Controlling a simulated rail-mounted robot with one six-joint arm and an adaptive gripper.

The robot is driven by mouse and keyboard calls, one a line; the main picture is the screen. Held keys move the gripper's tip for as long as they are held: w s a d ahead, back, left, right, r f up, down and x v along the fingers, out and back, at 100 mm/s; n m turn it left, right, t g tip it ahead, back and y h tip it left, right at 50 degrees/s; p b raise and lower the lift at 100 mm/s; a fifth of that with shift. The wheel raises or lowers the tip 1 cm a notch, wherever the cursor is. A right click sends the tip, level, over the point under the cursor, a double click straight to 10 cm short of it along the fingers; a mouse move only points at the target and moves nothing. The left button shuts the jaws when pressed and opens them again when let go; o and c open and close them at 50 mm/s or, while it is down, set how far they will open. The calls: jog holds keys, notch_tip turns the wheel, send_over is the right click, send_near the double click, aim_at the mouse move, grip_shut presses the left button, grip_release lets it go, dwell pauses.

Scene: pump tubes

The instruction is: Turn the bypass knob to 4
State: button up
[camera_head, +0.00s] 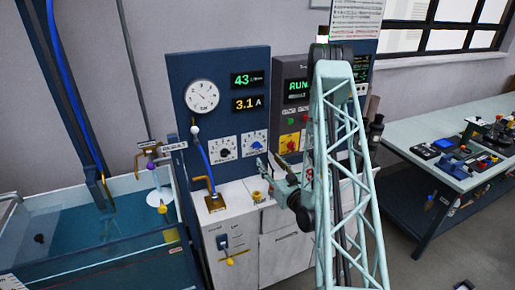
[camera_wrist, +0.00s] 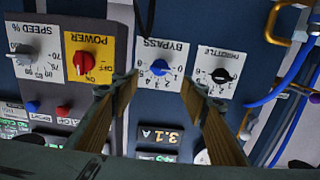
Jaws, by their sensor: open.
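The bypass knob (camera_wrist: 160,68) is small and blue, on a white dial plate labelled BYPASS that looks upside down in the wrist view. Digits ring the knob, but which one it points at is too small to tell. In the head view the blue knob (camera_head: 256,144) is on the right dial of the blue panel. My gripper (camera_wrist: 160,80) is open and empty, with one finger on each side of the bypass plate in the wrist view. The knob shows between the fingertips, with no contact visible. In the head view my gripper (camera_head: 268,163) is just below and in front of the knob.
The black throttle knob (camera_wrist: 221,75) is beside the bypass dial. The red power knob (camera_wrist: 84,64) and grey speed knob (camera_wrist: 22,54) are on the neighbouring panel. A brass-coloured pipe fitting (camera_head: 214,202) stands on the white cabinet. A water tank (camera_head: 95,235) is at left.

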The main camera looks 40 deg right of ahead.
aim_at(258, 148)
jog(key=p+x, duration=0.1)
jog(key=x, duration=1.2)
jog(key=shift+p, duration=0.3)
jog(key=shift+c, duration=0.7)
jog(key=c, duration=0.7)
